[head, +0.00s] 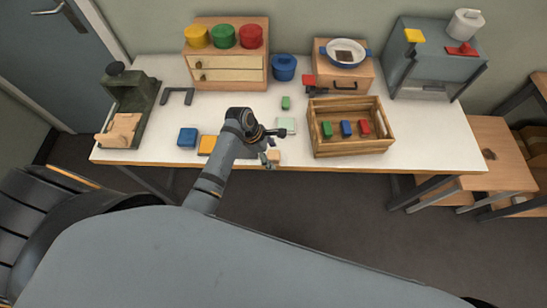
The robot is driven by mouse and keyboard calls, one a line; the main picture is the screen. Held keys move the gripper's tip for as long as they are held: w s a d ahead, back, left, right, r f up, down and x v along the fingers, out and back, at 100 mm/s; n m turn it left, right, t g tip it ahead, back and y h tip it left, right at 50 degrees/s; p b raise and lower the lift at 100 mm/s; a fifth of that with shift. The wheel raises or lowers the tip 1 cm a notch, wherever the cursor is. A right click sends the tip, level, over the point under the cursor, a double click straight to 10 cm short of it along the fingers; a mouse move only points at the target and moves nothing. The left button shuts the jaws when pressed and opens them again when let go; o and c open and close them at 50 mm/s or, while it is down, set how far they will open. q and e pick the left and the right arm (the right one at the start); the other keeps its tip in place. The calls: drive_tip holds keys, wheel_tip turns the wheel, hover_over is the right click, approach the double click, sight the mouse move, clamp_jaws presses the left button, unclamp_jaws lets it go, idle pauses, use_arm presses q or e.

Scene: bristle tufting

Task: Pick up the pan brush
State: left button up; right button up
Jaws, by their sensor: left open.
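I cannot tell for sure which thing is the pan brush. A small light wooden block (274,157) lies at the table's front edge. A wooden crate (350,147) right of it holds small green (327,129), blue (346,128) and red (364,127) pieces. A blue-handled white pan (346,53) with a brown piece in it stands on a wooden box. My left gripper (276,145) is open over the front of the table, its fingers close to the wooden block; contact cannot be told. My right gripper is not in view.
The white table (430,145) also bears a blue block (187,137), a yellow-orange one (207,145), a pale green pad (286,125) and a green block (286,103). A green machine (130,100) stands left, a drawer cabinet (228,75) behind, a grey cabinet (437,70) right.

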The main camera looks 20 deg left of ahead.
use_arm(q)
drive_tip(key=shift+x, duration=1.05)
drive_tip(key=c, duration=1.3)
drive_tip(key=shift+o, duration=0.2)
drive_tip(key=shift+r, duration=0.1)
